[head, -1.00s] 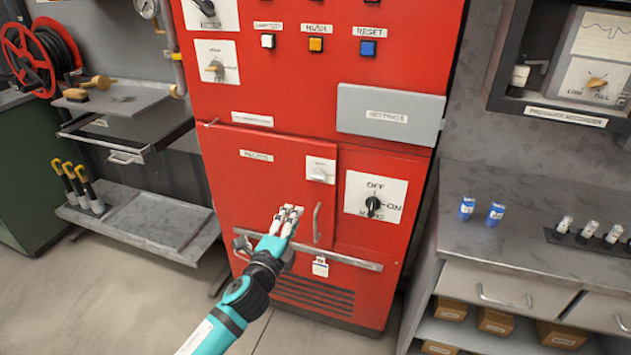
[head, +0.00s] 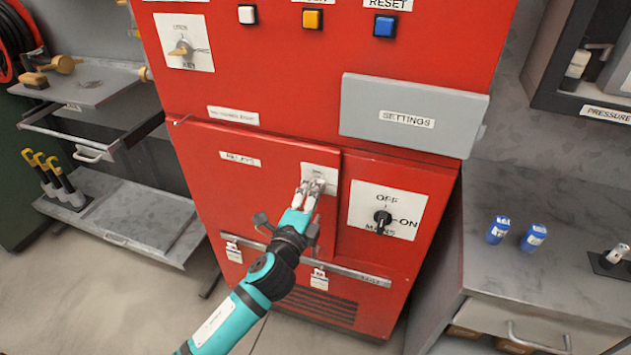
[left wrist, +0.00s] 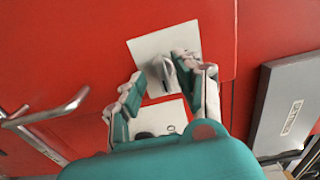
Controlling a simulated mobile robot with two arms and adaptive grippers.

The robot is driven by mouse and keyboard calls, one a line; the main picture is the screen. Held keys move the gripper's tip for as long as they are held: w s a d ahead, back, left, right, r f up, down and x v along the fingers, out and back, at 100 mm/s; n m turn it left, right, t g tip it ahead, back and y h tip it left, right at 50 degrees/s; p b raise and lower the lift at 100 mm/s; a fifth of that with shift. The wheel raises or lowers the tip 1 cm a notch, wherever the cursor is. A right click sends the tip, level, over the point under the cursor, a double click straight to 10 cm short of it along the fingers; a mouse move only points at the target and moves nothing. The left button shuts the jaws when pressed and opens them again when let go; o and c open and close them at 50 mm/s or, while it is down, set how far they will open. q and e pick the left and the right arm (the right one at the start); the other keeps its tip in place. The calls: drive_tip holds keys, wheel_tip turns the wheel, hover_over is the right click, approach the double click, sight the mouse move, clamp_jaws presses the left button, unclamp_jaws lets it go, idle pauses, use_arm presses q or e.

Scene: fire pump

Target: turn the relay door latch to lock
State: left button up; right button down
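The red relay door (head: 245,185) is shut on the front of the red cabinet. Its latch is a small pale knob (left wrist: 162,72) on a white plate (head: 320,172), and the plate also shows in the left wrist view (left wrist: 150,48). My left gripper (head: 310,192) is at the plate in the head view and hides most of the knob. In the left wrist view my left gripper (left wrist: 158,84) is open, with its fingers either side of the knob, the right finger closer to it. I cannot tell whether they touch it. My right gripper is not in view.
The mains switch (head: 383,217) sits right of the door, and the grey settings box (head: 415,115) juts out above it. A rail (head: 345,272) with hanging tags runs below.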

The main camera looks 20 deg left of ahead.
use_arm(q)
drive_tip(key=shift+w+d, duration=0.1)
drive_tip(key=shift+w, duration=0.1)
drive_tip(key=shift+s+r, duration=0.1)
drive_tip(key=shift+c, duration=0.6)
clamp_jaws()
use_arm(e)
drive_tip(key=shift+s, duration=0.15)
